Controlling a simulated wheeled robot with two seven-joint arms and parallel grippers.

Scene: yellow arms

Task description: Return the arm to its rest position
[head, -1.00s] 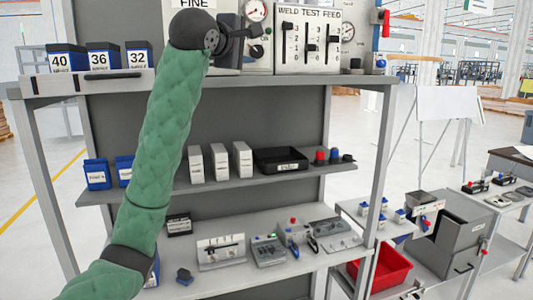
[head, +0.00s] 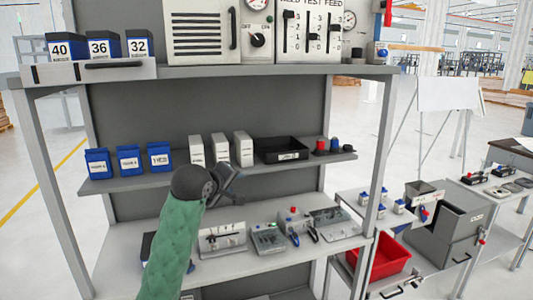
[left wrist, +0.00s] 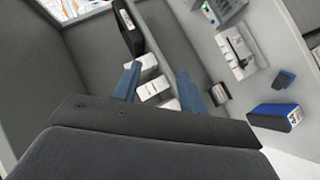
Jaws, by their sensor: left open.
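My left arm, in a green quilted sleeve, rises from the bottom of the head view. Its left gripper (head: 230,184) is in front of the middle shelf, just below the white boxes (head: 220,149). The left wrist view shows its two blue fingers (left wrist: 160,82) apart, with nothing held between them. White boxes (left wrist: 152,80) show beyond the fingers there. My right gripper is in neither view.
The shelf rack (head: 230,72) stands close in front. Its middle shelf holds blue boxes (head: 129,159) and a black tray (head: 281,150). The lower shelf holds several devices (head: 268,238). A red bin (head: 385,262) is at the right.

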